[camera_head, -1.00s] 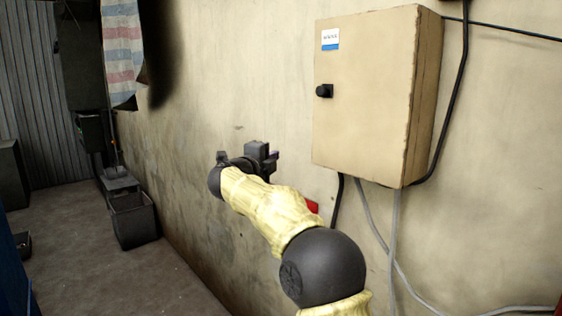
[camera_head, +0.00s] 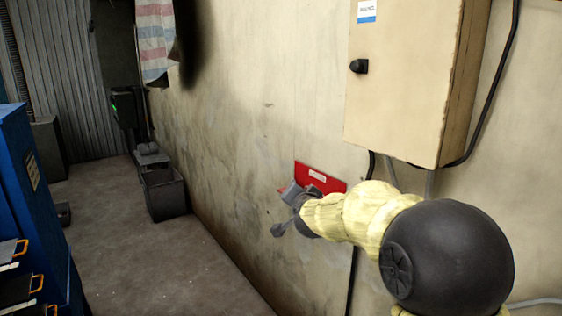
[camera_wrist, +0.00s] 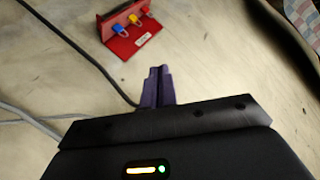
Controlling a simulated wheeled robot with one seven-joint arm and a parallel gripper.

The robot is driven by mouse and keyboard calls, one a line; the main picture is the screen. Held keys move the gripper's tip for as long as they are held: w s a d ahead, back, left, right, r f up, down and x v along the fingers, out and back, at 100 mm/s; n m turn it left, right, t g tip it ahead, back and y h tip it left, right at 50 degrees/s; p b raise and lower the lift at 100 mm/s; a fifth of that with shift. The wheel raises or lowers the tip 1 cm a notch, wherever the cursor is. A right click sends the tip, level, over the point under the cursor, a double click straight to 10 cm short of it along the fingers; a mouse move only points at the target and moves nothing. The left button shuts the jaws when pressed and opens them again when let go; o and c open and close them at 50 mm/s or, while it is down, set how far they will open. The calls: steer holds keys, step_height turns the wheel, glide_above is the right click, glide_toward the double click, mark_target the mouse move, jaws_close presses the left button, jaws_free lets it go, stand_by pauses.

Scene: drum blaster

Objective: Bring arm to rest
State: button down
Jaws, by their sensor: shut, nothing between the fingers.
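My arm reaches forward along the wall in the head view, with my gripper (camera_head: 283,212) small at its far end, in front of the wall and near the lower left of a red wall-mounted station. In the wrist view my gripper (camera_wrist: 158,70) has its two purple fingers together, with nothing held between them. The red station (camera_head: 330,180) is partly covered by my arm in the head view. In the wrist view the red station (camera_wrist: 130,40) carries blue and yellow padlocks and lies beyond the fingertips, apart from them.
A beige wall cabinet (camera_head: 405,75) with a black knob is above my arm. Dark cables run down the wall (camera_head: 240,130). A blue cabinet (camera_head: 30,190) with drawers stands at left. A dark bin (camera_head: 165,195) is on the floor. The floor (camera_head: 130,255) between is clear.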

steer(key=s+d+f+n+g, duration=0.2)
steer(key=s+f, duration=0.5)
steer(key=s, duration=0.4)
steer(key=s+d+f+n+g, duration=0.3)
steer(key=s+f+g, duration=0.3)
steer(key=s, duration=0.5)
steer(key=s+d+f+n+g, duration=0.2)
steer(key=s+d+f+g, duration=0.2)
steer(key=s+f, duration=0.6)
steer(key=shift+s+d+h+b, duration=0.3)
steer(key=shift+s+d+b, duration=0.1)
steer(key=shift+s+d, duration=0.05)
steer(key=shift+w, duration=0.1)
